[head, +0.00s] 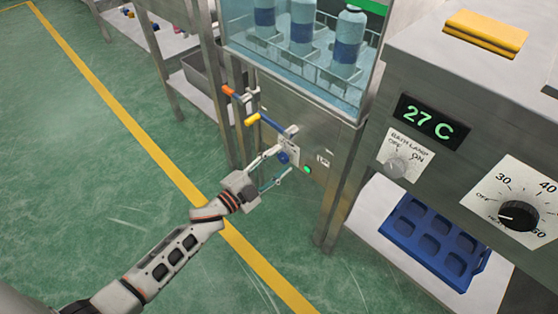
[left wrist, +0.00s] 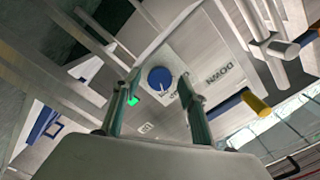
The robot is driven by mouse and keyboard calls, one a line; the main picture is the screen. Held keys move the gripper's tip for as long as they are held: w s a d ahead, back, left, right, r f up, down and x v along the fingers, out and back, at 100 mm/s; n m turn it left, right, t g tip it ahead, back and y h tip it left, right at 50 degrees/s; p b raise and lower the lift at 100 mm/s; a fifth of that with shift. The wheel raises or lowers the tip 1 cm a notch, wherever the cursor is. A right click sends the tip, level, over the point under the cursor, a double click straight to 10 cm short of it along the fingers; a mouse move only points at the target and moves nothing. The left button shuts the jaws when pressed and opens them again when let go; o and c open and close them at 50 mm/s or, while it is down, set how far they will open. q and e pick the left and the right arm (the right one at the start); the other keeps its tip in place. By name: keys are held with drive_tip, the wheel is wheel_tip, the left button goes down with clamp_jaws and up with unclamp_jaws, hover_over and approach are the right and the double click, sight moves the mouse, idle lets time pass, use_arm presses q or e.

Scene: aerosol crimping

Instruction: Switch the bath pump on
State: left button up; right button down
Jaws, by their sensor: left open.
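A round blue knob (head: 283,157) sits on a small pale plate on the steel panel below the water bath (head: 300,70). In the left wrist view the blue knob (left wrist: 160,79) shows between my two fingers, with a pale pointer mark on its face. Lettering on the panel beside it reads "DOWN"; the other words are hard to read. My left gripper (head: 279,162) is open and empty, its fingertips on either side of the knob in the picture. I cannot tell whether they touch it. A lit green lamp (head: 307,170) is beside the knob. My right gripper is out of view.
Levers with an orange (head: 228,90) and a yellow (head: 252,119) end stick out above the knob. At right stands a steel cabinet with a "27 C" display (head: 431,121), a bath lamp switch (head: 396,166) and a black dial (head: 519,215). A blue tray (head: 432,242) lies below.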

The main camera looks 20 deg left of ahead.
use_arm(q)
drive_tip(key=v, duration=1.1)
drive_tip(key=shift+s, duration=0.2)
